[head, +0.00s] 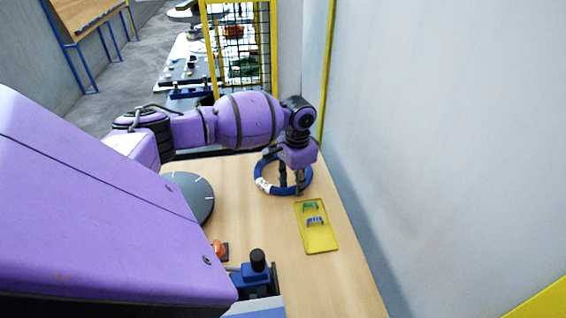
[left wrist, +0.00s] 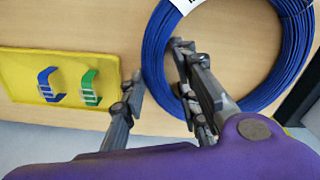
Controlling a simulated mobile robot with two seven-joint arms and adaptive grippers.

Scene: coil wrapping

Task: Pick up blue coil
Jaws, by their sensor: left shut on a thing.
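The blue coil (head: 308,181) is a ring of wound blue strand with a white label, at the far right part of the wooden table in the head view. In the left wrist view the coil (left wrist: 154,50) fills the upper right. My left gripper (head: 291,188) points down at the coil in the head view. In the left wrist view the gripper (left wrist: 158,64) has one finger inside the ring and one outside, shut on the coil's near side. Whether the coil is clear of the table I cannot tell. My right gripper is not in view.
A yellow tray (head: 321,242) with a green clip (head: 310,206) and a blue clip (head: 315,221) lies near the coil. A dark round disc (head: 195,200), an orange item (head: 218,248) and a blue device (head: 255,273) are on the table (head: 262,222). A wall (head: 430,140) stands at right.

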